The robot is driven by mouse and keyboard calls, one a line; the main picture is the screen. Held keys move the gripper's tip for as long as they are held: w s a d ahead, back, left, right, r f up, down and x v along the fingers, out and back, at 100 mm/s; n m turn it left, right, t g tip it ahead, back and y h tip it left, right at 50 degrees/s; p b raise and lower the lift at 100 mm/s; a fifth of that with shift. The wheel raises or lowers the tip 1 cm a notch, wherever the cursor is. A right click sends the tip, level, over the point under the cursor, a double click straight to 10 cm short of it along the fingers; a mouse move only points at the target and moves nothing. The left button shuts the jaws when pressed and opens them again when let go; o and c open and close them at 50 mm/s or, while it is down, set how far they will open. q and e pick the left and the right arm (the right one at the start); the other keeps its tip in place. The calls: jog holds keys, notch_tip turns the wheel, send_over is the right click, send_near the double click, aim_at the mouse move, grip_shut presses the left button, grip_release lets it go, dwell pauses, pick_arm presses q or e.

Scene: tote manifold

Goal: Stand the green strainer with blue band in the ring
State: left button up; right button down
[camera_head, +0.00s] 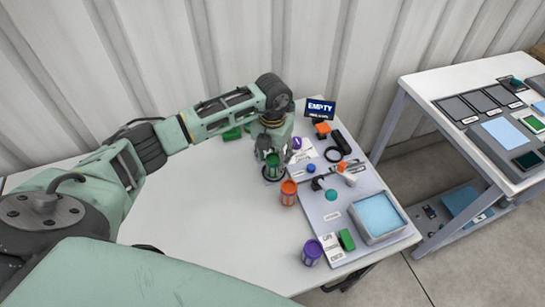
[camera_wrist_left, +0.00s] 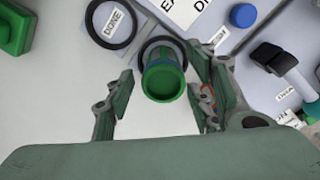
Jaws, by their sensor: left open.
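The green strainer with the blue band (camera_wrist_left: 163,80) stands between the fingers of my left gripper (camera_wrist_left: 162,97), with its open green mouth facing the wrist camera. The fingers are open, one on each side, with a visible gap on the left. A black ring (camera_wrist_left: 148,43) shows around the strainer's far end; I cannot tell how fully the strainer sits in it. A second black ring (camera_wrist_left: 96,40) beside it is empty, around a DONE label. In the head view the strainer (camera_head: 273,162) is under the left gripper (camera_head: 270,152), partly hidden. My right gripper is not in view.
An orange strainer (camera_head: 289,194) stands just in front, and a purple one (camera_head: 312,252) nearer the front edge.

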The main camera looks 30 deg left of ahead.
aim_at(272, 157)
pick_arm(q)
notch_tip(272, 157, up, 12)
dwell(0.6)
